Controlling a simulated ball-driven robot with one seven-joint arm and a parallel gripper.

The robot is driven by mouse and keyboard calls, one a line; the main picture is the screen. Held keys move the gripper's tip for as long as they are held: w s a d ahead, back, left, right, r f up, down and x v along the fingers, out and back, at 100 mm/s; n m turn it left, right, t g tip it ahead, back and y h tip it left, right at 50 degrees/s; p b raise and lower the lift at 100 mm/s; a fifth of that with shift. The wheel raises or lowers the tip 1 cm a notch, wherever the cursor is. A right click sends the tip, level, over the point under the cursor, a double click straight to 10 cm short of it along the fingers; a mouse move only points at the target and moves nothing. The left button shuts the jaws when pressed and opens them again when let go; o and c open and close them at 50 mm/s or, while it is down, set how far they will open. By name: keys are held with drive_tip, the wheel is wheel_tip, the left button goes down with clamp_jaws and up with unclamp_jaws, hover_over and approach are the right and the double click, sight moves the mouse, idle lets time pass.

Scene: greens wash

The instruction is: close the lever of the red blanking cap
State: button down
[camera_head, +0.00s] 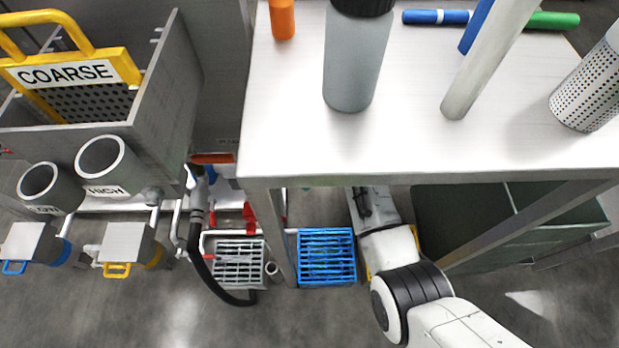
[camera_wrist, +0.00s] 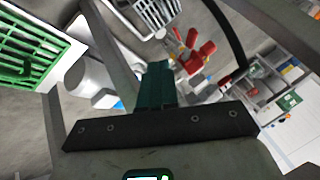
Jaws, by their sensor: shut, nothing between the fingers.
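The red blanking cap with its red lever parts (camera_wrist: 196,50) shows in the wrist view, up and to the right of the fingers. It is small there, and I cannot tell how far its lever stands open. In the head view, red parts (camera_head: 250,215) show below the table edge, left of the table leg; I cannot tell which of them is the lever. My gripper (camera_wrist: 155,85) is shut and empty, its dark green fingers together and apart from the red parts. In the head view the table top hides the fingers; my white arm reaches under the table.
The metal table (camera_head: 420,130) carries a grey bottle (camera_head: 352,60) and its leg stands between my arm and the red parts. A blue grate (camera_head: 326,256) and a grey grate (camera_head: 238,263) lie low down. A black hose (camera_head: 205,265) curves by the grey grate.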

drive_tip(key=s+a+f+b, duration=0.1)
drive_tip(key=s+a+f, duration=0.3)
drive_tip(key=a, duration=0.1)
drive_tip(key=shift+s+a+f, duration=0.15)
drive_tip(key=shift+s+f, duration=0.15)
idle(0.4)
drive_tip(key=shift+s+m+t+p, duration=0.2)
drive_tip(key=shift+m+t+p, duration=0.1)
drive_tip(key=shift+m+p, duration=0.15)
